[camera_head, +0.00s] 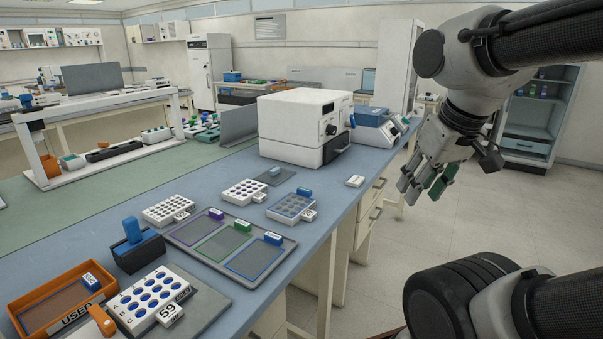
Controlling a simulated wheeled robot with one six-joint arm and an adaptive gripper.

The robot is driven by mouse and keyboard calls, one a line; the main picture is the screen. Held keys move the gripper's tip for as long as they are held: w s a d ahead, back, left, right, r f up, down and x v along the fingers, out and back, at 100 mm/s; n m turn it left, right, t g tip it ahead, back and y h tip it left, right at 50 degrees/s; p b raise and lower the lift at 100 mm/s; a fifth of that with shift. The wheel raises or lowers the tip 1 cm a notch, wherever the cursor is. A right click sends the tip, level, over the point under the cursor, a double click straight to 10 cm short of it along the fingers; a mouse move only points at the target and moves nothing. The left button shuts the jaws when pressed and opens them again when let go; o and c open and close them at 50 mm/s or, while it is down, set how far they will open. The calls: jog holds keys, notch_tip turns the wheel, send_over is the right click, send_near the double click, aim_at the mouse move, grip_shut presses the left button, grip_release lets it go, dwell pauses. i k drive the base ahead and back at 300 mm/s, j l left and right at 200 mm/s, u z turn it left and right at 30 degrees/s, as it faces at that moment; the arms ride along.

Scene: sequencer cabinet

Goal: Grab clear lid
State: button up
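A plate (291,207) with bluish wells stands on the blue bench right of centre, with a white tag at its front right corner. Its top looks glazed, as if a clear lid covers it, but the lid's edges are hard to make out. My gripper (425,187) hangs in the air at the right, beyond the bench edge and over the floor. It points down, well apart from the plate. Its fingers look spread, with a green patch on the right one, and I see nothing held between them.
A grey tray (214,268) with purple, green and blue outlined areas lies in front of the plate. White well racks (245,191) stand nearby. A white boxy instrument (290,150) stands behind. An orange bin (25,291) is at the front left.

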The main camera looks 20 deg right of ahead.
aim_at(273, 176)
jog(key=l+u, duration=0.1)
jog(key=u, duration=0.4)
jog(key=i+l+u, duration=0.1)
jog(key=u, duration=0.4)
jog(key=l+u, duration=0.4)
jog(key=l, duration=0.4)
jog(key=k+l+u, duration=0.1)
jog(key=l+u, duration=0.3)
jog(key=l, duration=0.35)
jog(key=k+l, duration=0.1)
jog(key=l, duration=1)
jog(key=k+l+u, duration=0.1)
jog(key=l, duration=0.5)
jog(key=k, duration=0.05)
